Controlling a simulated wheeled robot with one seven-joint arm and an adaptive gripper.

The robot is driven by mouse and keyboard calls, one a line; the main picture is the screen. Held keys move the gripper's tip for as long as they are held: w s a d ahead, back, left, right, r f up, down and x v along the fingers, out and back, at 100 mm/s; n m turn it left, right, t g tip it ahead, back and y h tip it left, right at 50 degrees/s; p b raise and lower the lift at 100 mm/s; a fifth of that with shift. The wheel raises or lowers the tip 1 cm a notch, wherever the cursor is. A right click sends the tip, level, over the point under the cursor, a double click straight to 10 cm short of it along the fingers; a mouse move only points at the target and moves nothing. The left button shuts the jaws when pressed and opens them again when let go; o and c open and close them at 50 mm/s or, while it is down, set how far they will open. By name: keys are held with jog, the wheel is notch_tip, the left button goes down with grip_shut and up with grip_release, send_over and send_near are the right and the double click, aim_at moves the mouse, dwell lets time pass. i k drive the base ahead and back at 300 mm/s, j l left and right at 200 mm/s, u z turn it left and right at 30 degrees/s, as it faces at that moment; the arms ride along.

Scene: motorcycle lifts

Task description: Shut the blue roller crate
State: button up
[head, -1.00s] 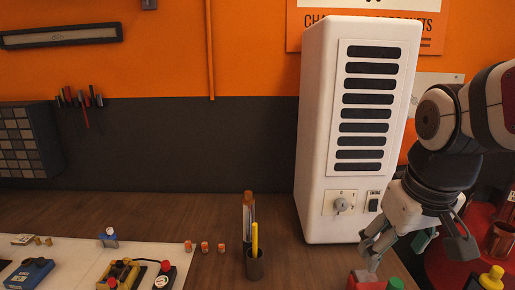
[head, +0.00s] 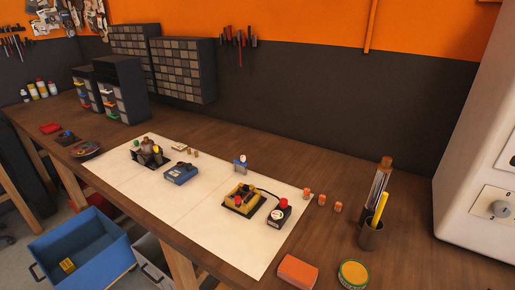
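The blue roller crate (head: 88,243) is at the lower left in the head view, below the long wooden workbench. It stands pulled out from under the bench, with its open top facing up and a dark handle on its left front face. A small yellow item (head: 68,265) shows inside it. My gripper is outside the current head view, so its state and its distance from the crate do not show.
A grey crate (head: 152,262) with a dark handle stands right of the blue one, partly hidden by the bench. Wooden bench legs (head: 72,186) stand near the blue crate. The bench (head: 330,165) carries a white mat (head: 215,243) with several devices.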

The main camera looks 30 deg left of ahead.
aim_at(81, 257)
jog(key=k+j+u, duration=0.15)
jog(key=k+u, duration=0.35)
jog(key=u, duration=0.45)
jog(key=j+u, duration=0.15)
jog(key=u, duration=0.3)
jog(key=j+u, duration=0.1)
jog(key=u, duration=0.85)
jog(key=i+j, duration=0.35)
jog(key=i, duration=0.2)
jog(key=i+j+u, duration=0.15)
jog(key=i+j, duration=0.25)
jog(key=i+z, duration=0.15)
jog(key=i, duration=1.4)
